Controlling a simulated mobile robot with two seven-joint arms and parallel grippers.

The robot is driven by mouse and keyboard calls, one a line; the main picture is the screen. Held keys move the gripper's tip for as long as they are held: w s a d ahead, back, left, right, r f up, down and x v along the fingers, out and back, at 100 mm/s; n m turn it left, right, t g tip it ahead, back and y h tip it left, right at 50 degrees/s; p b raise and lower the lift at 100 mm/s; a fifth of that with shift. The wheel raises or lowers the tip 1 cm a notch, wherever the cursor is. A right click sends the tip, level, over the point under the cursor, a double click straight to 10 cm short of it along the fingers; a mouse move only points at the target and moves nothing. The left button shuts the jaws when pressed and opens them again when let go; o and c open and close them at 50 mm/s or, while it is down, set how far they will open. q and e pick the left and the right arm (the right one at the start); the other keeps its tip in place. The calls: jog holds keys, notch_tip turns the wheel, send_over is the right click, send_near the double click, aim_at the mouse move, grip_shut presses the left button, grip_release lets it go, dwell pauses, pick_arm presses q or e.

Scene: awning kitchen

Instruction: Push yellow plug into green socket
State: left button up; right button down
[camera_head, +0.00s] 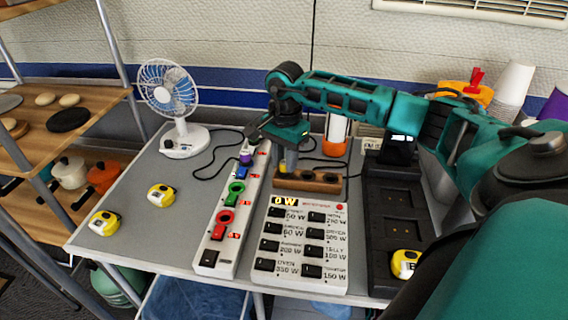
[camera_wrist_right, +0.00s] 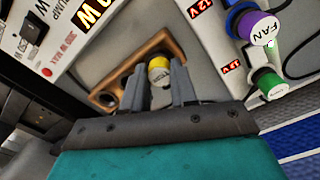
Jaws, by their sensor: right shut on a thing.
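My right gripper (camera_head: 288,156) reaches in from the right, pointing down over the wooden holder. Its fingers (camera_wrist_right: 160,88) are shut on the yellow plug (camera_wrist_right: 158,68), which shows small and partly hidden in the head view (camera_head: 283,168). The plug is at the left end of the wooden holder (camera_head: 309,181); I cannot tell whether it is still seated or just lifted. The green socket (camera_head: 235,190) is a green ring with a dark centre on the white power strip, left of the gripper, and looks empty. My left gripper is not in view.
The white power strip (camera_head: 229,243) also has a red socket (camera_head: 222,222), a blue piece (camera_head: 241,173) and a purple FAN plug (camera_wrist_right: 262,28). A switch panel (camera_head: 299,260) lies in front of the holder. A fan (camera_head: 178,120) and yellow tape measures (camera_head: 104,222) stand left.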

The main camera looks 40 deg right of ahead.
aim_at(284, 162)
jog(key=shift+r, duration=0.3)
jog(key=shift+r+p, duration=0.9)
jog(key=shift+r, duration=0.1)
jog(key=shift+r+p, duration=0.4)
jog(key=shift+r, duration=0.15)
jog(key=shift+r, duration=0.35)
notch_tip(284, 162, up, 4)
jog(key=p, duration=0.3)
jog(key=shift+a+f, duration=0.1)
jog(key=shift+f, duration=0.1)
jog(key=w+a+f+b, duration=0.1)
jog(key=a+f, duration=0.1)
jog(key=a, duration=0.3)
jog(key=w+a+f+b, duration=0.2)
jog(key=a, duration=0.4)
jog(key=shift+w+a, duration=0.25)
